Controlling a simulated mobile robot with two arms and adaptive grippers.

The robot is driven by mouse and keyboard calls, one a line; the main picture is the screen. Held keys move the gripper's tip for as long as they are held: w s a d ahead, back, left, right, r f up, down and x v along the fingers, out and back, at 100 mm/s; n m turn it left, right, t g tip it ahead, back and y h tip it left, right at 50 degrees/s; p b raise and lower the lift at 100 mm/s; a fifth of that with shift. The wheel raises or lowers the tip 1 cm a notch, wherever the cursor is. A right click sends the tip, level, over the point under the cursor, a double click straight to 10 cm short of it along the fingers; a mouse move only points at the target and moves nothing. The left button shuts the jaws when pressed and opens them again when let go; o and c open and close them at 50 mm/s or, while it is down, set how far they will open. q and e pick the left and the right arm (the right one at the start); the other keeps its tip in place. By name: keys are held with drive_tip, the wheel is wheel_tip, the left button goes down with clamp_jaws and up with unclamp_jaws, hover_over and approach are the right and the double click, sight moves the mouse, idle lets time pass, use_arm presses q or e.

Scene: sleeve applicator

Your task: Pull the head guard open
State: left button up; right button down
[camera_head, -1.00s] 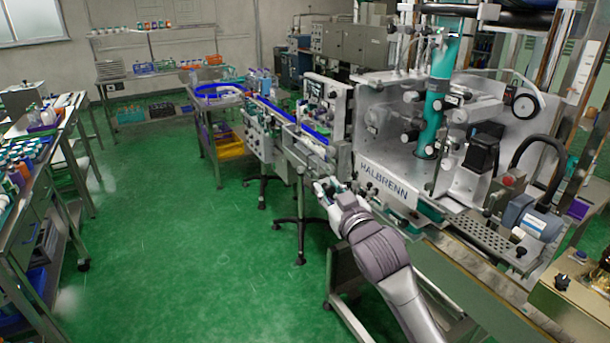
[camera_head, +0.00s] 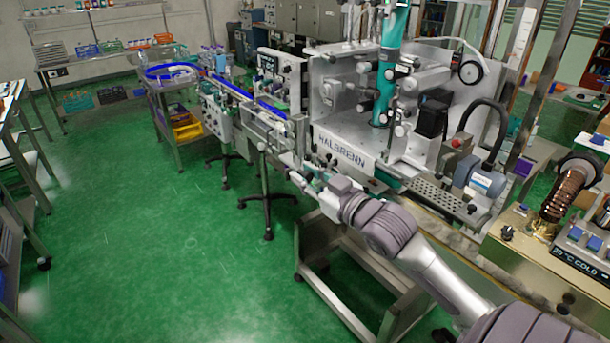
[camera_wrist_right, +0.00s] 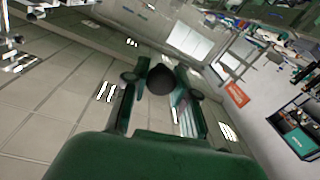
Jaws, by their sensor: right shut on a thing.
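The sleeve applicator (camera_head: 345,152), with a HALBRENN label on its front, stands right of centre in the head view. Its head has a teal vertical column (camera_head: 385,85) in front of a pale panel. I cannot clearly make out the head guard's outline or how far open it is. My right gripper (camera_head: 308,178) is at the machine's lower left front corner. In the right wrist view, its fingers are closed around a dark round knob (camera_wrist_right: 160,79). Whether this knob belongs to the guard cannot be told. My left gripper is not in view.
A narrow conveyor (camera_head: 245,95) with blue rails runs left from the machine. A trolley with a yellow bin (camera_head: 188,131) stands beyond it. A coiled copper-coloured device (camera_head: 565,192) is at the right. Green floor (camera_head: 130,230) lies open at left.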

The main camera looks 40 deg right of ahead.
drive_tip(key=c, duration=0.9)
unclamp_jaws()
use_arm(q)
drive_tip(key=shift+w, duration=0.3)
use_arm(e)
drive_tip(key=s, duration=0.7)
drive_tip(key=shift+s+d, duration=0.2)
drive_tip(key=shift+s, duration=0.1)
